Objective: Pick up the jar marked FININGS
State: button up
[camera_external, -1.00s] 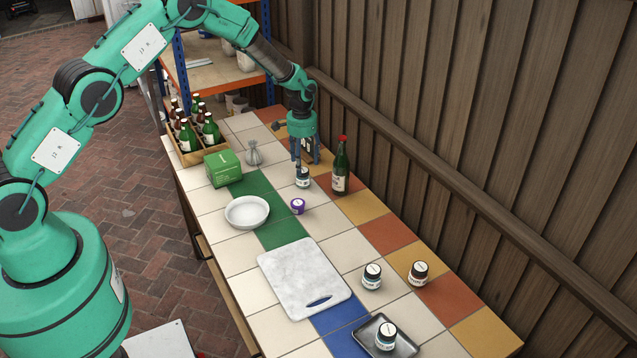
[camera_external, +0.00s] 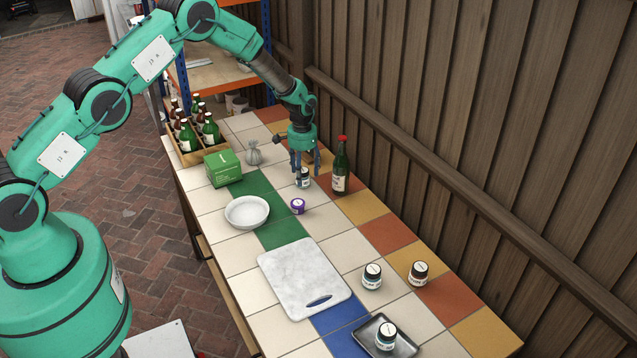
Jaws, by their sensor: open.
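My gripper (camera_external: 304,174) is open and points down at a small dark jar with a pale label (camera_external: 305,181) on the far half of the tiled table. Its fingers stand around or just in front of this jar; I cannot tell if they touch it. The lettering on every jar is too small to read, so I cannot tell which is marked FININGS.
A red-capped green bottle (camera_external: 341,168) stands close right of my gripper. A purple-lidded tub (camera_external: 298,206), white bowl (camera_external: 247,212), green box (camera_external: 222,168), grey bag-like item (camera_external: 254,153) and bottle crate (camera_external: 171,151) lie leftward. A white board (camera_external: 303,277) lies nearer. A wooden wall borders the right.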

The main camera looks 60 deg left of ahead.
aim_at(303, 170)
jog(key=shift+c, duration=0.3)
jog(key=c, duration=1.3)
jog(key=shift+r, duration=0.15)
jog(key=shift+r, duration=0.75)
notch_tip(303, 170, up, 2)
jog(key=shift+r, duration=0.1)
jog(key=s+d, duration=0.2)
jog(key=s, duration=0.5)
jog(key=s+d+r, duration=0.1)
jog(key=s+d, duration=0.1)
jog(key=s, duration=0.6)
jog(key=shift+s+d, duration=0.15)
jog(key=shift+d, duration=0.2)
